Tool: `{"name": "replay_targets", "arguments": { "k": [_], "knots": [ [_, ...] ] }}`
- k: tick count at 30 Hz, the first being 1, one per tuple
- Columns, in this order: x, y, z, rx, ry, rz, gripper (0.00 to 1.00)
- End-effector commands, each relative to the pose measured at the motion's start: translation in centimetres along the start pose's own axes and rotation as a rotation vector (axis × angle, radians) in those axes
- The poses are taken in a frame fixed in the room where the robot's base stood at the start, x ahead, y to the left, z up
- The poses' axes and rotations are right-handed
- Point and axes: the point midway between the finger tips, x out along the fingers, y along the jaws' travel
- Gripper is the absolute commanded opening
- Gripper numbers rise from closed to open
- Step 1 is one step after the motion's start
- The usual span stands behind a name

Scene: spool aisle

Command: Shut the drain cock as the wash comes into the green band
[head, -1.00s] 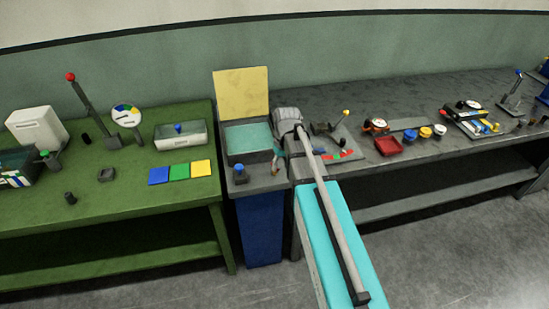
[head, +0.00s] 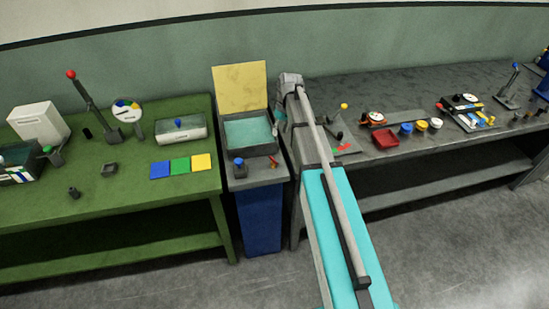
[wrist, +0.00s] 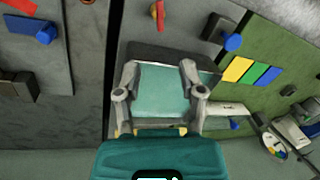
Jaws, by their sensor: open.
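A grey tank of teal wash (head: 248,132) stands between two benches with a yellow panel (head: 240,88) upright behind it. A small red handle (head: 273,161), perhaps the drain cock, sits on the ledge at the tank's front right; it also shows at the top of the wrist view (wrist: 159,12). My gripper (wrist: 158,68) is open and empty, its fingers apart with the wash showing between them. In the head view my gripper (head: 279,121) is small and partly hidden at the tank's right edge. I cannot tell which marking is the green band.
A blue-knobbed post (head: 239,166) stands at the ledge's front left. The green bench holds a coloured dial (head: 127,110), a red-knobbed lever (head: 88,98) and blue, green and yellow tiles (head: 180,166). The grey bench holds a red tray (head: 385,138) and coloured pots (head: 421,127).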

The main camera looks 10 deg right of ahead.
Motion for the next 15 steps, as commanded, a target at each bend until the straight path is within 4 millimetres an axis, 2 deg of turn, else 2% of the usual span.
{"name": "replay_targets", "arguments": {
  "k": [15],
  "knots": [
    [3.7, 0.1, 0.0, 0.001, 0.0, 0.0, 0.51]
  ]
}}
